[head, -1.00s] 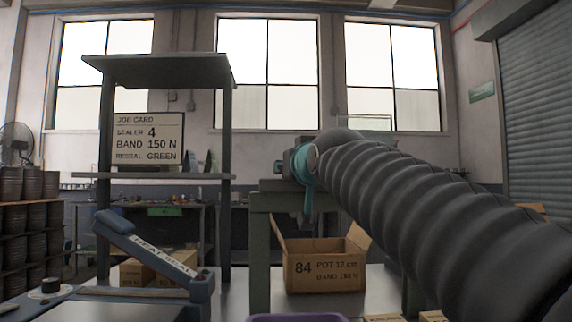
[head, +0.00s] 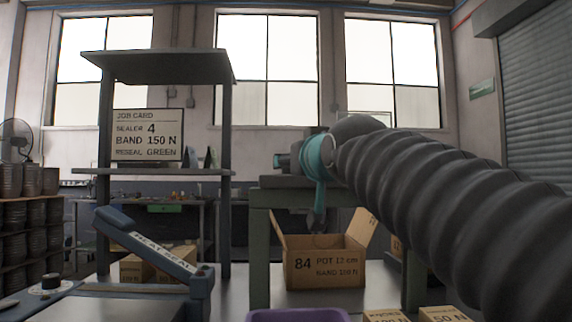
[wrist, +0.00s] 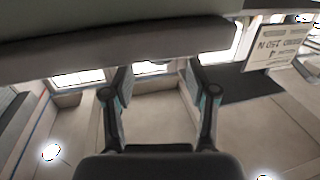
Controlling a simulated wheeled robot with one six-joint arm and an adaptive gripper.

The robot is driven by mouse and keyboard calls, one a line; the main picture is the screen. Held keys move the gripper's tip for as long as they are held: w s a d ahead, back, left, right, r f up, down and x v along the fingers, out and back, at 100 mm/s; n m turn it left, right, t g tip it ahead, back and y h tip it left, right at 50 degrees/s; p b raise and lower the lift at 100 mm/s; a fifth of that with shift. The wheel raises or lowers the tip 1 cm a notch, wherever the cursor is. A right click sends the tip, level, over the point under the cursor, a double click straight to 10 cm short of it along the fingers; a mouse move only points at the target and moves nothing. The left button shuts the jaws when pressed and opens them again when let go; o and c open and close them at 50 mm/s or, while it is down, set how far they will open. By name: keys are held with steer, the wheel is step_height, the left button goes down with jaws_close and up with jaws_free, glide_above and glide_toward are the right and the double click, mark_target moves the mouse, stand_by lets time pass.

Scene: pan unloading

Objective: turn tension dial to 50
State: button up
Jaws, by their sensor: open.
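A dark round knob (head: 50,283) on a pale round plate sits at the lower left edge in the head view, beside the blue heat sealer (head: 150,250). No scale or number on it is readable, and I cannot tell whether it is the tension dial. In the wrist view my gripper (wrist: 156,72) is open, with nothing between its fingers. In the head view my dark ribbed arm comes from the lower right to a teal part at mid-picture, far right of the knob. The fingers are not clearly seen there.
A job card (head: 147,135) reads sealer 4, band 150 N, reseal green; it also shows in the wrist view (wrist: 277,45). An open carton (head: 325,268) stands below the green stand (head: 260,245). A purple bin rim (head: 298,315) shows at the front. A dark shelf frame rises behind the sealer.

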steer(key=v, duration=0.7)
steer(key=shift+s, duration=0.2)
